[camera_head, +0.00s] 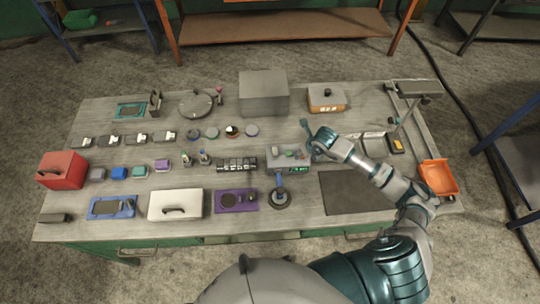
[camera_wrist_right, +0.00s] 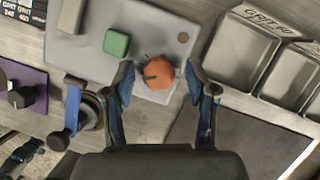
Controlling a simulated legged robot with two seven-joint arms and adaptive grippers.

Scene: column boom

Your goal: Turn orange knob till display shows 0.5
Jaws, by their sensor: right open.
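The orange knob (camera_wrist_right: 158,74) with a dark pointer mark sits on a grey box in the wrist view, beside a green square button (camera_wrist_right: 116,42). The grey box (camera_head: 276,162) stands right of the table's middle in the head view. A small green display (camera_head: 299,169) shows on its front edge; its digits are too small to read. My right gripper (camera_wrist_right: 160,80) is open, one finger on each side of the knob, with gaps visible; whether it is at knob height I cannot tell. In the head view the right gripper (camera_head: 309,144) is at the box's right end.
A dark mat (camera_head: 355,192) lies right of the box and metal trays (camera_wrist_right: 245,48) stand beside it. A blue-handled lever on a round base (camera_head: 280,198) is in front. A purple panel (camera_head: 236,201) lies to the left. An orange box with a display (camera_head: 327,98) stands behind.

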